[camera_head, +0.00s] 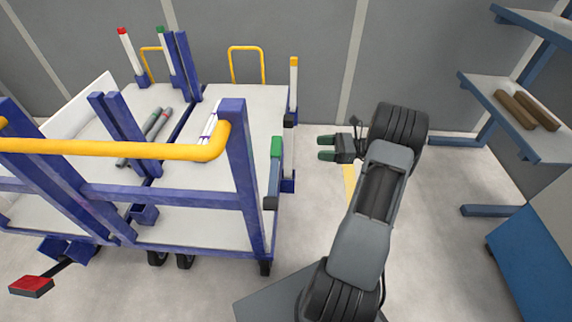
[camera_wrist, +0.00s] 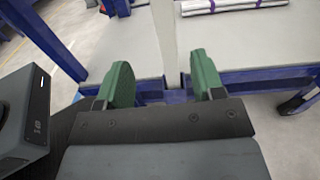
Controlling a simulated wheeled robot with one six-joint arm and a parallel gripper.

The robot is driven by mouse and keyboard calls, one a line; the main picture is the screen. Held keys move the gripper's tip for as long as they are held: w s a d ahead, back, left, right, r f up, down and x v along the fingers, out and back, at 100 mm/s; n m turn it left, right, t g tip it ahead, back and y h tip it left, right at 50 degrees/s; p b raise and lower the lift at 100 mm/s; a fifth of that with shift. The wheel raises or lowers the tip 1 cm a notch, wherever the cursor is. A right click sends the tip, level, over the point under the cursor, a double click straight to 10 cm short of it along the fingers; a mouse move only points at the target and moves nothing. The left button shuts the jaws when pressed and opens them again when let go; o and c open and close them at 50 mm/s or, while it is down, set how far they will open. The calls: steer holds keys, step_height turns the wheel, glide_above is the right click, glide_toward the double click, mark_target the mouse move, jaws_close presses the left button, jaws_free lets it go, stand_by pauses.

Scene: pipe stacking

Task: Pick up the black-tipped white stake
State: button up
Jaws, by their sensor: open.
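My gripper (camera_head: 326,148) is open beside the right side of the cart, its green fingers apart and empty. In the wrist view its fingers (camera_wrist: 163,76) stand on either side of a pale upright post (camera_wrist: 164,38) beyond them. The post's top is out of frame, so I cannot tell whether it is the black-tipped white stake. In the head view, white stakes on the cart have a red tip (camera_head: 123,31), a green tip (camera_head: 160,31) and an orange tip (camera_head: 294,62). A green-topped upright (camera_head: 276,148) stands at the cart's near right edge.
The cart (camera_head: 190,220) has blue posts and a yellow rail (camera_head: 120,150). White pipes (camera_head: 209,124) and grey pipes (camera_head: 158,123) lie on its deck. A shelf rack (camera_head: 505,120) with brown bars (camera_head: 528,110) stands right. Floor between cart and rack is mostly clear.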

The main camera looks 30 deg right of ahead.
mark_target(287, 147)
steer(key=b+x, duration=0.1)
steer(key=x, duration=0.3)
steer(key=b+x, duration=0.1)
steer(key=x, duration=0.3)
steer(key=f+b+x, duration=0.1)
steer(key=b+x, duration=0.1)
steer(key=x, duration=0.2)
steer(key=shift+w+d, duration=0.15)
steer(key=shift+w, duration=0.1)
steer(key=shift+w+a+r, duration=0.2)
steer(key=shift+w+a, duration=0.15)
steer(key=shift+a, duration=0.3)
steer(key=shift+c, duration=0.4)
jaws_close()
